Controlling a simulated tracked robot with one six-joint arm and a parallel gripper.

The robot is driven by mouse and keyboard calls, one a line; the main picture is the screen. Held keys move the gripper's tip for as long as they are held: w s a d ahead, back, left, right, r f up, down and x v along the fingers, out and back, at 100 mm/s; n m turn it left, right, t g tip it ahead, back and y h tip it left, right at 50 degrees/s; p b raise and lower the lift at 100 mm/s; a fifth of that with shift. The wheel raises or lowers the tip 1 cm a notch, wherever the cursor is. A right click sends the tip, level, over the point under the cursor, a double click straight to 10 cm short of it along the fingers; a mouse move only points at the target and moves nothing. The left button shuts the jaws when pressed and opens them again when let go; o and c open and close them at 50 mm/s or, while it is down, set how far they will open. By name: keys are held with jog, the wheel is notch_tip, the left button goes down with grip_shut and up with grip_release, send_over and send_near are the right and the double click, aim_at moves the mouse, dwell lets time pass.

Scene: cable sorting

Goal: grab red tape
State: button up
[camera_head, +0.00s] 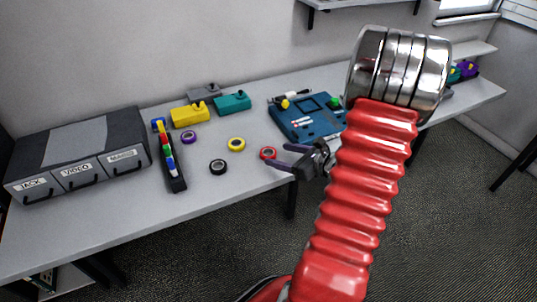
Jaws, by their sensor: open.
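The red tape (268,153) is a small ring lying flat near the front edge of the grey table. My gripper (281,158) has two dark purple-grey fingers that point left, close to the tape. The fingers are open, one behind and right of the tape and one in front of it in the picture. I cannot tell whether they are at the tape's height or above it. The tape shows clear of the fingers. My red ribbed arm hides what lies behind it on the right.
Yellow (236,144), black (218,167) and purple tape rolls (189,137) lie to the left. A black rack (177,184) with coloured pieces and a grey drawer unit (80,155) stand farther left. A blue device (305,120) lies behind my gripper.

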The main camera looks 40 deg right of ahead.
aim_at(265, 152)
jog(key=shift+x, duration=2.3)
jog(key=shift+f, duration=0.15)
jog(key=shift+c, duration=0.4)
jog(key=c, duration=1)
